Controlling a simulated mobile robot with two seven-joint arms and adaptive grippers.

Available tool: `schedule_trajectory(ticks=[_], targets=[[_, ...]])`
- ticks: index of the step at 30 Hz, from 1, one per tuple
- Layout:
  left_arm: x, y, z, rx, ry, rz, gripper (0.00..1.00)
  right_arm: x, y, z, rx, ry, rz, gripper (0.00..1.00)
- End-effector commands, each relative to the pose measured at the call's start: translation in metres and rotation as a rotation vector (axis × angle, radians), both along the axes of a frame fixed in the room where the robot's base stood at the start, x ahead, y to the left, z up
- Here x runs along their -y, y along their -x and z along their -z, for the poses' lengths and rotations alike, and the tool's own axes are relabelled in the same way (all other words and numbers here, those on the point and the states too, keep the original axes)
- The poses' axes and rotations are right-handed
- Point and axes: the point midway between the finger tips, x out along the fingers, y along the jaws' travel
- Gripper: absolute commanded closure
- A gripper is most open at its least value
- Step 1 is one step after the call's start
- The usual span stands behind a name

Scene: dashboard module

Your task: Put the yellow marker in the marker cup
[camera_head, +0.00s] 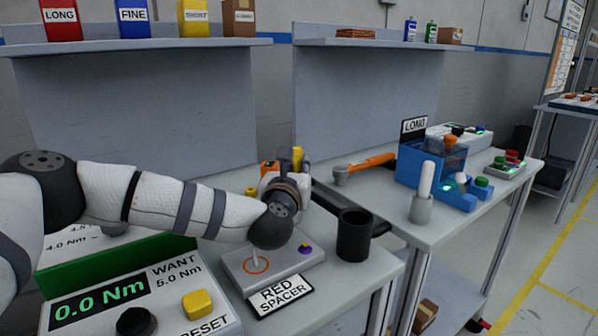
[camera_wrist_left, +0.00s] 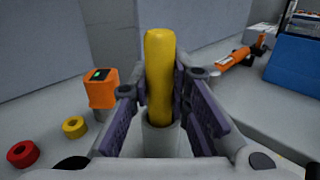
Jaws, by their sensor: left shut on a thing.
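My left gripper (camera_head: 293,178) is beyond the end of my left arm, partly hidden by its wrist. In the left wrist view the gripper (camera_wrist_left: 158,108) is shut on the yellow marker (camera_wrist_left: 160,62), which stands upright between the dark finger pads. A grey cylinder (camera_wrist_left: 160,141) shows directly below the marker; I cannot tell whether the marker still sits in it. The marker's yellow top (camera_head: 297,154) also shows in the head view. An open dark cup (camera_head: 353,238), which looks like the marker cup, stands upright near the bench's front edge, apart from the gripper. My right gripper is not in view.
An orange tool (camera_head: 366,164) lies on the right bench. A white stick stands in a grey holder (camera_head: 421,209) near a blue unit (camera_head: 408,165). A switch box (camera_head: 272,266) is close beneath my wrist. Red (camera_wrist_left: 22,154) and yellow rings lie left of the gripper.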

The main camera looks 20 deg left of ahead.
Motion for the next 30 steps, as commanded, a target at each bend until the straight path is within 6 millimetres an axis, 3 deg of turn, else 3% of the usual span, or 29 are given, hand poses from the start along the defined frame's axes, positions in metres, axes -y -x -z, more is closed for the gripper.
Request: schedule_trajectory(ticks=[11, 12, 14, 15, 25, 30], targets=[[0.000, 0.000, 0.010, -0.001, 0.000, 0.001, 1.00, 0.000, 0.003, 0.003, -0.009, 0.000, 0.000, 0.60], [0.000, 0.000, 0.010, 0.000, 0.000, 0.001, 0.79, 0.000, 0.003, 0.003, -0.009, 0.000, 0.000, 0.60], [0.000, 0.000, 0.009, 0.001, 0.000, 0.001, 0.65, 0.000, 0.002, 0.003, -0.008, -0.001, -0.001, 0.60], [0.000, 0.000, 0.008, 0.001, 0.000, 0.001, 0.63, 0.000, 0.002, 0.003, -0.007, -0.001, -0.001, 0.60], [0.000, 0.000, 0.001, 0.005, 0.000, 0.000, 0.63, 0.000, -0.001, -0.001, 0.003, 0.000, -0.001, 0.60], [0.005, 0.030, -0.007, 0.010, 0.002, 0.004, 0.63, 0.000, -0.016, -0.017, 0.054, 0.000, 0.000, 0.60]])
